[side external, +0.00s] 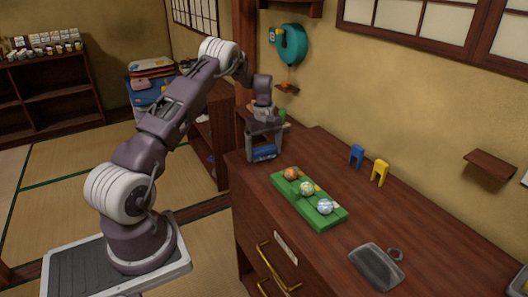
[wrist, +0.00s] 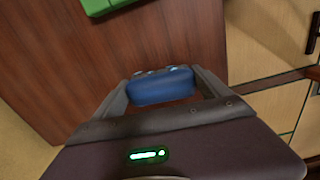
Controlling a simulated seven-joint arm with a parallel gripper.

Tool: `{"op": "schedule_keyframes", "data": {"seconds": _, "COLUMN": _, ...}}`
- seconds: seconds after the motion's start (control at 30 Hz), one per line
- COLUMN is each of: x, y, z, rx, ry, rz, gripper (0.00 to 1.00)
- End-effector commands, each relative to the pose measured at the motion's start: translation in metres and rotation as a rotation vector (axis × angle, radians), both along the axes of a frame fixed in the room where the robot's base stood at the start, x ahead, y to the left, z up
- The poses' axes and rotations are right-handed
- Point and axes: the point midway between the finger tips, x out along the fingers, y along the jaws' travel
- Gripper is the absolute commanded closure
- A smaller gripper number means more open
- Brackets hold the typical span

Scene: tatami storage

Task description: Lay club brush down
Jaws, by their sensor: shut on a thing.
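The club brush (side external: 263,153) looks like a short blue block. It also shows in the wrist view (wrist: 160,87), with small pale bits along its far edge. My gripper (side external: 264,148) is shut on it, one finger at each end, pointing down. In the wrist view, my gripper (wrist: 162,82) spans the blue body. The brush is at the left end of the brown cabinet top (side external: 325,150), low over it. I cannot tell whether it touches the wood.
A green holder (side external: 325,212) with several patterned balls lies to the right of my gripper. Blue (side external: 356,155) and yellow (side external: 380,172) stands are behind it, and a grey tray (side external: 376,268) is nearer the front. Bare wood surrounds the brush; the cabinet edge is close.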

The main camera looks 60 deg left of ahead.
Motion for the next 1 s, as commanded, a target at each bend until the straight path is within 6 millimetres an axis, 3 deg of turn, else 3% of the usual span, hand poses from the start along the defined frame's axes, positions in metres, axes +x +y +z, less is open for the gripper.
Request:
{"op": "schedule_keyframes", "data": {"seconds": 0.37, "x": 0.0, "y": 0.0, "z": -0.005, "rx": 0.0, "ry": 0.0, "rz": 0.0, "gripper": 0.71}}
{"op": "schedule_keyframes", "data": {"seconds": 0.4, "x": 0.0, "y": 0.0, "z": -0.006, "rx": 0.0, "ry": 0.0, "rz": 0.0, "gripper": 0.12}}
{"op": "schedule_keyframes", "data": {"seconds": 0.47, "x": 0.0, "y": 0.0, "z": -0.005, "rx": 0.0, "ry": -0.001, "rz": 0.0, "gripper": 0.01}}
{"op": "schedule_keyframes", "data": {"seconds": 0.73, "x": 0.001, "y": 0.0, "z": -0.003, "rx": 0.0, "ry": -0.002, "rz": 0.0, "gripper": 0.0}}
{"op": "schedule_keyframes", "data": {"seconds": 1.0, "x": 0.004, "y": 0.008, "z": 0.05, "rx": 0.003, "ry": -0.003, "rz": 0.0, "gripper": 0.0}}
